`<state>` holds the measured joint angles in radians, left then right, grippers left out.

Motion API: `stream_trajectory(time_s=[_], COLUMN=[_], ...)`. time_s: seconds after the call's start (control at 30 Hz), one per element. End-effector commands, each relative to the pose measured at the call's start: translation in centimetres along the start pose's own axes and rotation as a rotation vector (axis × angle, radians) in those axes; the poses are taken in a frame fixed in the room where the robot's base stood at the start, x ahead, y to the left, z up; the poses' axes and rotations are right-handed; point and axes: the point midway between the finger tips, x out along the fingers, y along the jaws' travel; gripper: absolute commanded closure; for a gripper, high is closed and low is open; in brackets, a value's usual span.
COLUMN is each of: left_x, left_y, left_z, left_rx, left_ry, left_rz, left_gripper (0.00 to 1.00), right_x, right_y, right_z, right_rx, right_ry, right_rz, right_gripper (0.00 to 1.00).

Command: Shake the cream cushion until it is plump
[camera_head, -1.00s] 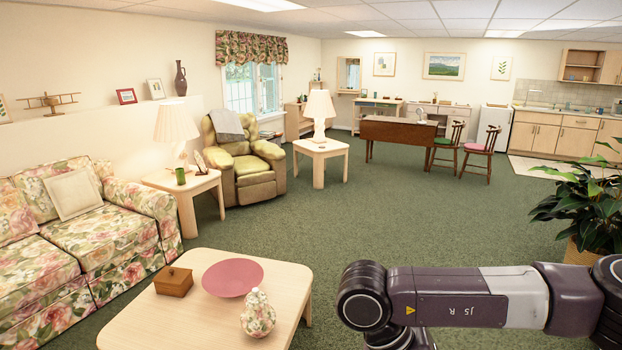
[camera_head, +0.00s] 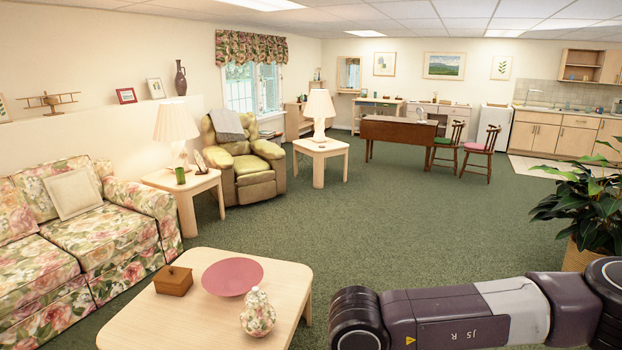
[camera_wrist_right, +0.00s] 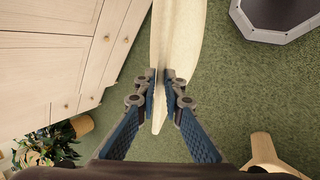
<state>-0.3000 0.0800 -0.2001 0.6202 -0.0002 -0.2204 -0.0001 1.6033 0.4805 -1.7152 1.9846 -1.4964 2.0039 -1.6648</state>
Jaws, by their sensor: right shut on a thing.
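In the right wrist view my right gripper (camera_wrist_right: 165,82) is shut on the cream cushion (camera_wrist_right: 181,32). The cushion is seen nearly edge-on, hanging between the fingers with a narrow strip showing below them. The green carpet is visible beyond it. In the head view the right gripper and the held cushion are out of frame; only my right arm shows at the lower right. Another cream cushion (camera_head: 74,194) leans on the floral sofa (camera_head: 95,240). My left gripper is in neither view.
A coffee table (camera_head: 285,265) at the lower left bears a wooden box (camera_head: 173,281), a pink dish (camera_head: 232,276) and a floral jar (camera_head: 257,315). In the wrist view, wooden drawers (camera_wrist_right: 55,55) and a potted plant (camera_wrist_right: 60,137) are at the left. Mid-room carpet is clear.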

Motion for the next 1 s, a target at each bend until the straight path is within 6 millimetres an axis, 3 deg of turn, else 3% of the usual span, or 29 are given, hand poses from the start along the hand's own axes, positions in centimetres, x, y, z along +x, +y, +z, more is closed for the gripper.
stream_trajectory(time_s=[0.4,0.5,0.57,0.7,0.77,0.9,0.97,1.0], left_x=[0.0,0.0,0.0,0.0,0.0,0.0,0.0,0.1], left_y=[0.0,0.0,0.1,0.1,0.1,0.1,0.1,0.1], left_z=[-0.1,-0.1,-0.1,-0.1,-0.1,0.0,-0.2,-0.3], left_rx=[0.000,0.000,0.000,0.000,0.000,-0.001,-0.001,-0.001], left_ry=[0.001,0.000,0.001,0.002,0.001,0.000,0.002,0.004], left_rz=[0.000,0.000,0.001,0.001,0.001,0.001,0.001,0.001], left_gripper=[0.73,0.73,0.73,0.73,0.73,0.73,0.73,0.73], right_x=[-0.2,-3.4,-4.0,-0.3,0.2,-3.8,-3.9,-2.9], right_y=[0.1,2.1,2.5,0.2,-0.1,2.4,2.5,1.9], right_z=[0.0,0.3,0.6,0.4,0.1,0.4,0.7,0.7], right_rx=[0.001,0.007,0.003,-0.007,-0.002,0.006,0.001,-0.004], right_ry=[0.001,0.012,0.004,-0.012,-0.005,0.010,0.001,-0.007], right_rz=[0.001,0.001,0.002,0.001,0.000,0.001,0.002,0.002], right_gripper=[1.00,1.00,1.00,1.00,1.00,1.00,1.00,1.00])
